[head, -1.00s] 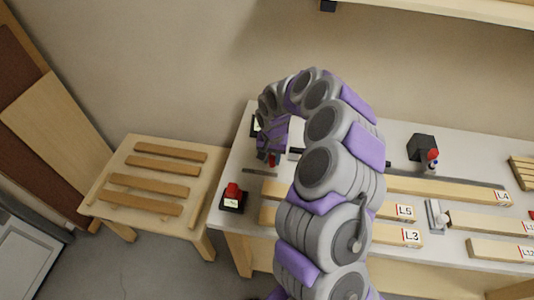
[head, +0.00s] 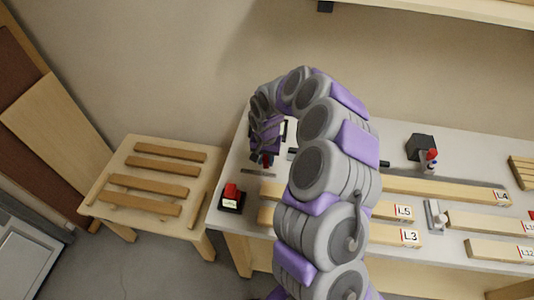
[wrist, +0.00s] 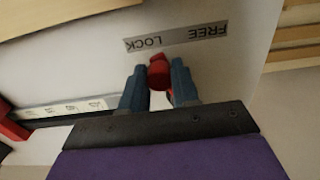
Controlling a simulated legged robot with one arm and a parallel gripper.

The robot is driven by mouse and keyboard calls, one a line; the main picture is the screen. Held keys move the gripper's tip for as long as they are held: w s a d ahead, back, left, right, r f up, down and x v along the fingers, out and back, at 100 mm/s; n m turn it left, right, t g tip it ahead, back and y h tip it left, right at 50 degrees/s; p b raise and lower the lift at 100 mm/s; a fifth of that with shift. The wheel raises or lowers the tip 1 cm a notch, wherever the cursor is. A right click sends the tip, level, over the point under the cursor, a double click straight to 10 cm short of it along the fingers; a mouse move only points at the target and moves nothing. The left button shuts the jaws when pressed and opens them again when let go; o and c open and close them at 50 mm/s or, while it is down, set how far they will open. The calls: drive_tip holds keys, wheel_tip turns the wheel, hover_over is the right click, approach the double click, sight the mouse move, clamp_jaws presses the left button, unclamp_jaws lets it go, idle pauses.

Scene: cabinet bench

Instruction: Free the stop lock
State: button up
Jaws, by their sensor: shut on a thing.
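A red knob (wrist: 159,74) sits between the two blue-grey fingers of my gripper (wrist: 160,84) in the wrist view. My gripper is shut on it. Just beyond the knob is a grey label strip (wrist: 176,40) that reads LOCK and FREE, upside down in this view. The knob is nearer the word LOCK. In the head view my gripper (head: 263,157) points down at the left part of the bench, above the label strip (head: 258,171). A bit of the red knob shows there, mostly hidden by my gripper.
A red button on a dark base (head: 232,197) stands at the bench's left front corner. Labelled wooden bars, such as L4 (head: 450,190), lie to the right. A black block (head: 421,147) stands farther back. A low slatted table (head: 120,155) is left of the bench.

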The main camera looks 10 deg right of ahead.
drive_tip(key=shift+a, duration=0.1)
drive_tip(key=shift+w+a, duration=0.25)
drive_tip(key=shift+a, duration=0.65)
drive_tip(key=shift+a, duration=0.1)
drive_tip(key=shift+w+a+p, duration=0.5)
drive_tip(key=shift+a, duration=0.35)
drive_tip(key=shift+w+a+p, duration=0.3)
drive_tip(key=shift+w+a, duration=0.6)
drive_tip(key=shift+w, duration=0.1)
idle(0.4)
